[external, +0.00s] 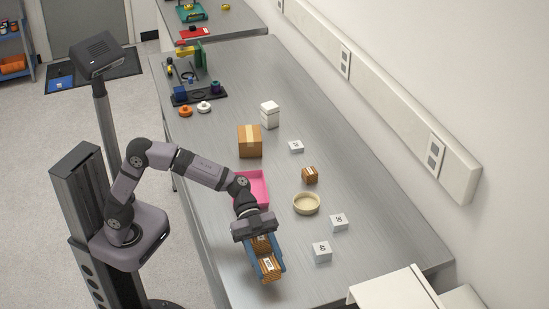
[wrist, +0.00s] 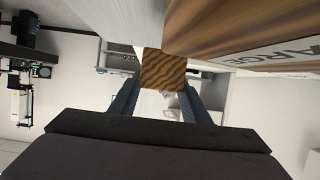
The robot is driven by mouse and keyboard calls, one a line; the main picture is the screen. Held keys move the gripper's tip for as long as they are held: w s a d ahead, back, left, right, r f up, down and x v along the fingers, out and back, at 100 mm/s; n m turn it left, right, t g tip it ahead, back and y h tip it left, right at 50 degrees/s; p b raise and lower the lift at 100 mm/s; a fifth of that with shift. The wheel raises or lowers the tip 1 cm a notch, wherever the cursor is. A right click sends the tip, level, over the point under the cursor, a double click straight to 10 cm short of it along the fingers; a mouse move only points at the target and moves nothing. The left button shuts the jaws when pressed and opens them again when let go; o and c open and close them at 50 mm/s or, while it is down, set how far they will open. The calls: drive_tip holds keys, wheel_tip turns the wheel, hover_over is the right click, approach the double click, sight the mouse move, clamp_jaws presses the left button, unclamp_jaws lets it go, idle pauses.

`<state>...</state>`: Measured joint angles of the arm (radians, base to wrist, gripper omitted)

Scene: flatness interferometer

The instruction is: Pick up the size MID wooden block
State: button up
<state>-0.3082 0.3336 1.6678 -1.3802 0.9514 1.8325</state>
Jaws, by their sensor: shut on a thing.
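My gripper (external: 268,264) reaches low over the near part of the bench. Its blue fingers are shut on a striped wooden block (wrist: 163,70), seen between the fingertips in the wrist view. The held block's size label cannot be read. A larger wooden block (wrist: 235,30) with a label ending in "ARGE" is close beside the fingers at the upper right of the wrist view. In the external view two labelled wooden patches show around the fingers, too small to read, and my gripper partly hides them.
A pink tray (external: 262,188) lies behind my gripper. A cream bowl (external: 306,203), a small brown box (external: 309,175) and white numbered blocks (external: 322,251) stand to the right. A cardboard box (external: 249,142) is farther back. The bench (external: 360,205) is clear at the right.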

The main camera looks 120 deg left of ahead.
sight(269, 264)
wheel_tip(269, 264, up, 25)
drive_tip(key=p, duration=0.3)
drive_tip(key=shift+f+p, duration=0.2)
drive_tip(key=shift+p, duration=0.1)
